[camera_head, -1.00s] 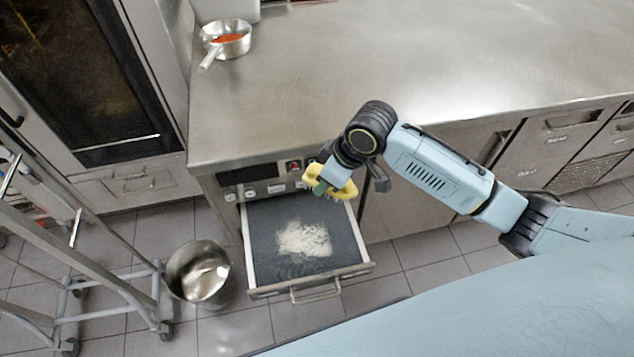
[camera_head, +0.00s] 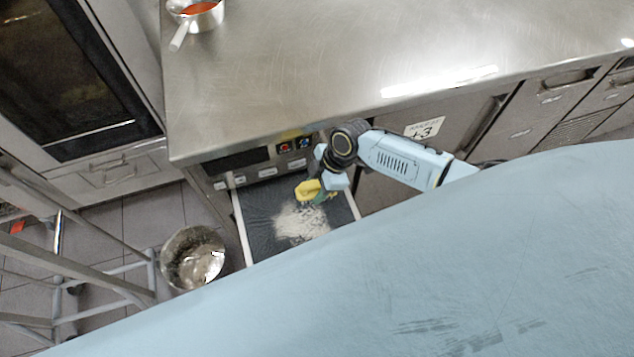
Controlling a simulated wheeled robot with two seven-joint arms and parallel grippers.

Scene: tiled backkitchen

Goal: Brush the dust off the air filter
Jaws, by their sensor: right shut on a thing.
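The air filter (camera_head: 258,222) is a dark, flat panel in a pulled-out drawer under the steel counter. A pale patch of dust (camera_head: 298,224) lies on its middle. My own light-blue body hides the front of the drawer. My left gripper is not in view.
A steel bucket (camera_head: 193,258) stands on the tiled floor left of the drawer. A metal rack (camera_head: 100,282) is at the lower left. A saucepan (camera_head: 196,14) with red contents sits on the counter (camera_head: 330,60), which is otherwise mostly clear.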

